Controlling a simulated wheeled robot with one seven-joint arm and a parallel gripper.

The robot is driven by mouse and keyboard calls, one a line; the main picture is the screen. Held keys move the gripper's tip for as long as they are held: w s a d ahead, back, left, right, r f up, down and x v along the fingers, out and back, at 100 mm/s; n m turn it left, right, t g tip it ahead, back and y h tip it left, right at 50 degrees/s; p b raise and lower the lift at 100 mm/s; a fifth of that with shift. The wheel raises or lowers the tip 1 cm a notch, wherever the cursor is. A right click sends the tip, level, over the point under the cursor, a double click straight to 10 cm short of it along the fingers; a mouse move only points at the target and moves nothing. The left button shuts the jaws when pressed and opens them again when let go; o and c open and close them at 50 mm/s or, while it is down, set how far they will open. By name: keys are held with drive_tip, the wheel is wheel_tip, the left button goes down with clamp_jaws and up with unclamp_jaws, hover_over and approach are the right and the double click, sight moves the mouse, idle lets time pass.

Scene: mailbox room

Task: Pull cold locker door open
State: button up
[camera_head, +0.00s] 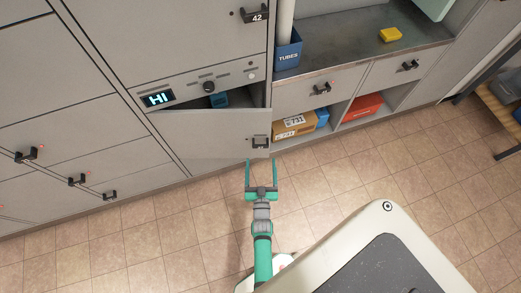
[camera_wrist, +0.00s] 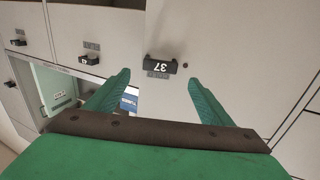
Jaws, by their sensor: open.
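The cold locker has a lit panel (camera_head: 158,99) reading "HI" and a round knob. Its door (camera_head: 205,133) stands ajar below, with a dark gap along the top that widens to the right. A blue thing (camera_head: 219,100) shows inside. The door's black handle (camera_head: 260,142) is near its right edge. My gripper (camera_head: 261,163) is open and empty, just below that handle in the head view. In the wrist view, a black handle marked 37 (camera_wrist: 160,66) appears upside down beyond the open fingers (camera_wrist: 158,77). No contact is visible.
To the right are a blue TUBES bin (camera_head: 288,54), a counter with a yellow block (camera_head: 390,34), and shelves with a cardboard box (camera_head: 293,126) and a red bin (camera_head: 361,107). Other locker handles are at left (camera_head: 26,154). The tiled floor (camera_head: 130,240) is clear.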

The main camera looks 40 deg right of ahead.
sight(260, 147)
drive_tip(key=x, duration=0.7)
drive_tip(key=shift+w, duration=0.1)
drive_tip(key=c, duration=1.5)
